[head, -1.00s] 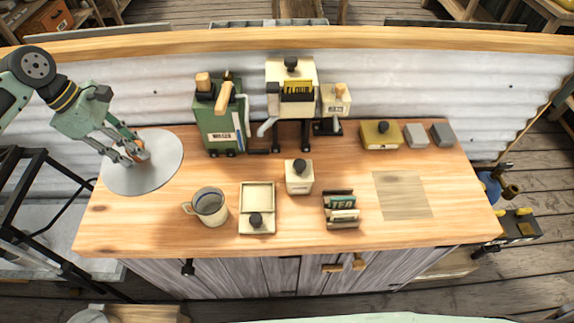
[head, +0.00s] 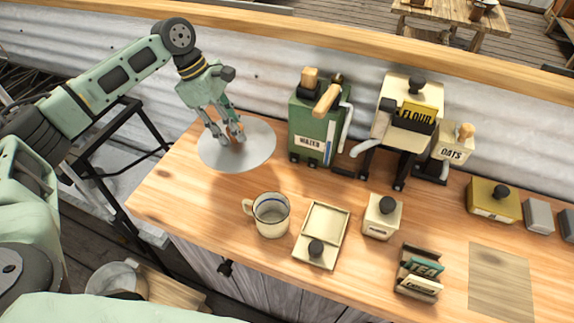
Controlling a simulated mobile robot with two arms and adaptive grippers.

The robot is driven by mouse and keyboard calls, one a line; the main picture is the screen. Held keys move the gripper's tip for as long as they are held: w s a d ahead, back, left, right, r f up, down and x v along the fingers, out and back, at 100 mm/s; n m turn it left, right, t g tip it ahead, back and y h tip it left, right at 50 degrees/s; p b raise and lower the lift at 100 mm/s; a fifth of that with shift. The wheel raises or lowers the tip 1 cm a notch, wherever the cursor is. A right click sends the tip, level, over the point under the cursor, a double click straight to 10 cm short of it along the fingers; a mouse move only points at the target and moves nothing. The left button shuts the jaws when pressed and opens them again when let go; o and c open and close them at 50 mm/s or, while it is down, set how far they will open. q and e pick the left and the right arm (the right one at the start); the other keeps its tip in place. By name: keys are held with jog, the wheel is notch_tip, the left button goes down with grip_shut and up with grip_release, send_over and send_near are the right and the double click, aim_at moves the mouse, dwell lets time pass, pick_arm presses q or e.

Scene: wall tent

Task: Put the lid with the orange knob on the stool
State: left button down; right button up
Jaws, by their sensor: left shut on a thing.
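My right gripper is out of view.
On the wooden counter (head: 180,205) stand a mug (head: 271,214), a shallow tray (head: 329,219), a green water dispenser (head: 306,118), a flour dispenser (head: 397,95), an oats dispenser (head: 449,152) and a tea holder (head: 418,270). A black frame (head: 140,112) stands left of the counter.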

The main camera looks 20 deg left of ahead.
aim_at(235, 145)
pick_arm(q)
jog(key=shift+s+f, duration=0.15)
jog(key=shift+f, duration=0.25)
notch_tip(235, 145, down, 6)
jog(key=shift+r+p, duration=0.1)
jog(key=shift+p, duration=0.65)
notch_tip(235, 145, down, 3)
jog(key=shift+r+p, duration=0.1)
jog(key=shift+p, duration=0.25)
jog(key=shift+f, duration=0.25)
jog(key=c, duration=1.4)
grip_release()
jog(key=shift+f, duration=0.1)
jog(key=shift+o, duration=0.2)
